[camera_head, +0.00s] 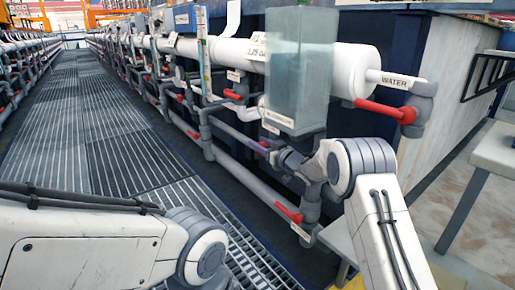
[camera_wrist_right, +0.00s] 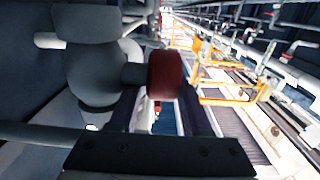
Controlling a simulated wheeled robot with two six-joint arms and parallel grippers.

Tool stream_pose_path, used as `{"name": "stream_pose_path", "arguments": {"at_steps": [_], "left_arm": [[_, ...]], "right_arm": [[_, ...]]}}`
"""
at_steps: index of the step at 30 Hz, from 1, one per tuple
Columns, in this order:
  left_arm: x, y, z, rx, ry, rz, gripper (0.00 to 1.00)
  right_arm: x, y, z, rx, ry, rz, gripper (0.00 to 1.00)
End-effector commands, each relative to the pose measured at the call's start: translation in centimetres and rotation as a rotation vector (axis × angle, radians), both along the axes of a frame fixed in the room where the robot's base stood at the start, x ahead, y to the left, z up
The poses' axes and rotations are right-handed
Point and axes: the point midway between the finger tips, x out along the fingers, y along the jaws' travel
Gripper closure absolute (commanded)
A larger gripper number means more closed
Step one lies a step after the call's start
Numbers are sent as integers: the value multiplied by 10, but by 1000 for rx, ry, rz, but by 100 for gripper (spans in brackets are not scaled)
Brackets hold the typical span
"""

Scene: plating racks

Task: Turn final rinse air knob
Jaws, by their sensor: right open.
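A red knob (camera_wrist_right: 164,76) on a grey valve body (camera_wrist_right: 95,65) fills the middle of the right wrist view. My right gripper (camera_wrist_right: 160,108) is open, with its two dark fingers reaching up toward the knob. The knob is at the fingertips; I cannot tell whether they touch it. In the head view my right wrist and gripper (camera_head: 280,156) reach left into the pipework below the clear box. They partly hide the valve there, and a small red handle (camera_head: 265,145) shows beside them. My left arm lies at the lower left; its gripper is out of view.
A clear box (camera_head: 300,70) hangs in front of a thick white pipe (camera_head: 355,70) just above the right gripper. Other red handles (camera_head: 385,110) (camera_head: 288,212) stick out nearby. A grated walkway (camera_head: 110,130) runs free on the left. A grey bench (camera_head: 485,155) stands at the right.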

Motion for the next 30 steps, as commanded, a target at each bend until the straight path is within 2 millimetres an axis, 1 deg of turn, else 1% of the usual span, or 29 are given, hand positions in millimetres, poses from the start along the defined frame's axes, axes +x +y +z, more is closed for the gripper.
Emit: {"name": "stream_pose_path", "arguments": {"at_steps": [1,6,16,17,18,20,21,25,30], "left_arm": [[0,0,-5,0,0,0,52],[0,0,-10,0,0,0,52],[0,0,-10,0,0,0,52],[0,0,-10,0,0,0,52],[0,0,-10,0,0,0,52],[0,0,-10,0,0,0,52],[0,0,-10,0,0,0,52],[0,0,-13,0,0,0,52],[0,0,-32,0,0,0,52]], "right_arm": [[5,4,-2,0,-3,1,52],[14,11,-1,-2,0,1,52],[16,11,0,-1,1,0,52],[16,11,0,-1,1,0,60],[16,11,0,-1,1,0,75],[16,11,0,-1,1,-1,98],[16,11,0,-1,1,-1,100],[15,11,-2,8,-11,-1,100],[13,9,-2,84,-114,0,100]]}}
